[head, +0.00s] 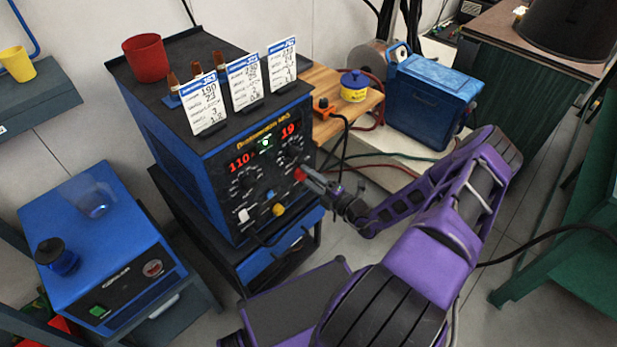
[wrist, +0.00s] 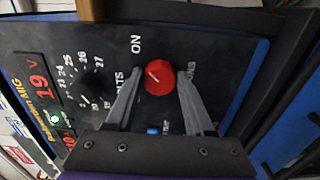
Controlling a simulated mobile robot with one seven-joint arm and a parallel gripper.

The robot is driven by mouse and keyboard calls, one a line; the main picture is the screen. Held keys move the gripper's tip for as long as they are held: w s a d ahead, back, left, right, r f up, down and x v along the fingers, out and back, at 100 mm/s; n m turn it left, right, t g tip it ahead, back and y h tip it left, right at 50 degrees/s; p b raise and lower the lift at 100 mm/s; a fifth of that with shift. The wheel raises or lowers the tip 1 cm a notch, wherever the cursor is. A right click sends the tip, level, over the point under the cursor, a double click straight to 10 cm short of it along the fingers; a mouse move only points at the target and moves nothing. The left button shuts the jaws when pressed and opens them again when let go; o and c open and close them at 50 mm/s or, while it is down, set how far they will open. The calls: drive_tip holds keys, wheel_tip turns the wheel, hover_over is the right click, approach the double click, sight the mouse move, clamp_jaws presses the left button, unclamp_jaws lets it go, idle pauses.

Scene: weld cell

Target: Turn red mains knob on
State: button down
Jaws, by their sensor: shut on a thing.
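The red mains knob (wrist: 159,77) is on the black front panel of the blue welder (head: 175,140), with a white pointer line and an "ON" label beside it in the wrist view. The pointer line does not point straight at "ON". My gripper (wrist: 160,80) has one finger on each side of the knob and is shut on it. In the head view my gripper (head: 308,178) reaches the panel from the right, and the knob (head: 299,174) shows as a small red spot partly hidden by the fingers.
The panel has black dials, lit red displays reading 110 and 19, a lit green lamp (head: 265,142) and a yellow knob (head: 278,209). A blue case (head: 432,100) stands at right, with cables below.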

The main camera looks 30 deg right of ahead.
drive_tip(key=shift+c, duration=1.4)
unclamp_jaws()
drive_tip(key=v, duration=1.7)
drive_tip(key=shift+s+p, duration=0.2)
drive_tip(key=shift+p, duration=0.2)
